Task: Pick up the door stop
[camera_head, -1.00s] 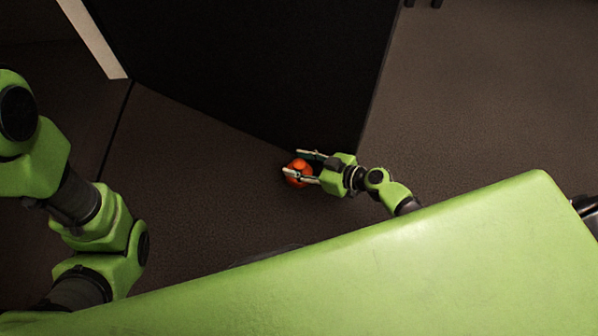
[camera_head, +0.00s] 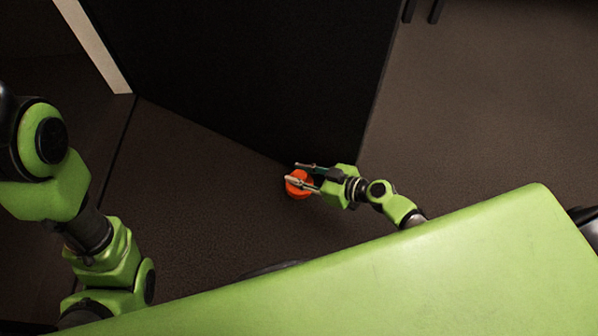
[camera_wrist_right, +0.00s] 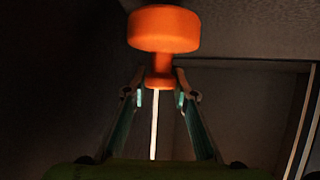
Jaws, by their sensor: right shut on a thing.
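The orange door stop (camera_head: 299,188) is at the lower edge of the black door, near its corner, in the head view. My right gripper (camera_head: 300,176) reaches it from the right and is shut on it. In the right wrist view the door stop (camera_wrist_right: 164,30) shows a wide round head and a narrower neck. The fingertips of my right gripper (camera_wrist_right: 160,90) are on either side of the neck's lower part. My left arm stands at the left of the head view; its gripper is out of view.
The large black door (camera_head: 245,75) stands right behind the door stop. A pale door frame strip (camera_head: 95,45) is at the upper left. Brown carpet (camera_head: 480,120) is clear to the right. Dark legs of something show at the top right.

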